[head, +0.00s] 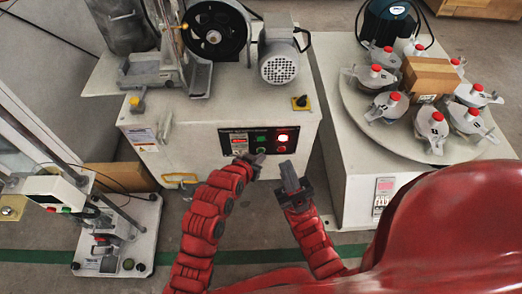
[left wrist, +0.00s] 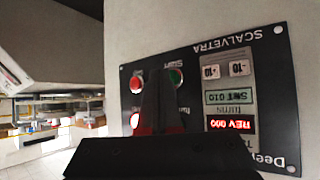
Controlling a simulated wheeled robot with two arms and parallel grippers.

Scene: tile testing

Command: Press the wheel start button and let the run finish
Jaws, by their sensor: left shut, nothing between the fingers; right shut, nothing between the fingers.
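The control panel (head: 266,140) is on the front of the white machine, with a green button (head: 261,151), a red button (head: 281,149) and a glowing red lamp (head: 283,138). In the left wrist view the panel appears upside down, with the green button (left wrist: 175,77), the red button (left wrist: 137,83) and a display (left wrist: 230,123) reading REV 000. My left gripper (head: 259,158) is shut and empty just below the green button; I cannot tell whether it touches the panel. In the left wrist view its fingers partly hide the buttons and lamps. My right gripper (head: 289,172) is shut and empty below the panel.
A second machine with a round tray (head: 352,97) of several red-capped pots stands right. A small test stand (head: 115,235) is at left.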

